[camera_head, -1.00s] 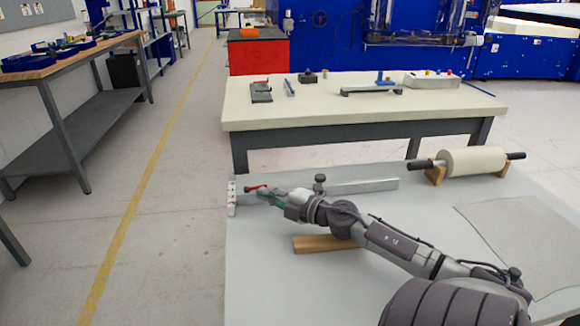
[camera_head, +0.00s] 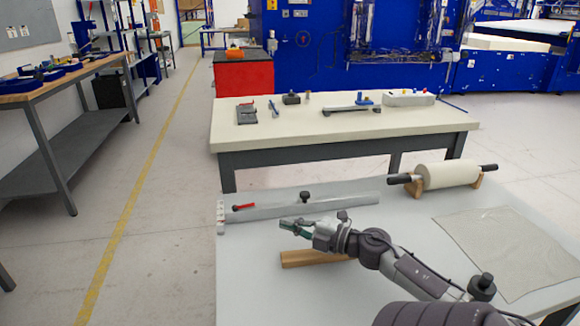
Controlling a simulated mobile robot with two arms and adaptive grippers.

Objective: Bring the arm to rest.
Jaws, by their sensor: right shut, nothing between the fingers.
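My right arm comes in from the lower right over the light grey table (camera_head: 260,290). Its gripper (camera_head: 284,227) points left, shut and empty, above the table between the metal bar and a wooden block. The long metal bar (camera_head: 345,203) with a black knob lies along the table's far side. A small red-handled piece (camera_head: 243,207) sits at the bar's left end, apart from the gripper. The wooden block (camera_head: 310,258) lies just below the gripper in the picture, partly hidden by my arm. My left gripper is not in view.
A roll with black handles (camera_head: 450,174) rests on wooden cradles at the table's back right. A thin grey sheet (camera_head: 510,250) lies flat on the right. A cream-topped bench (camera_head: 300,128) with small tools stands behind. The table's front left is clear.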

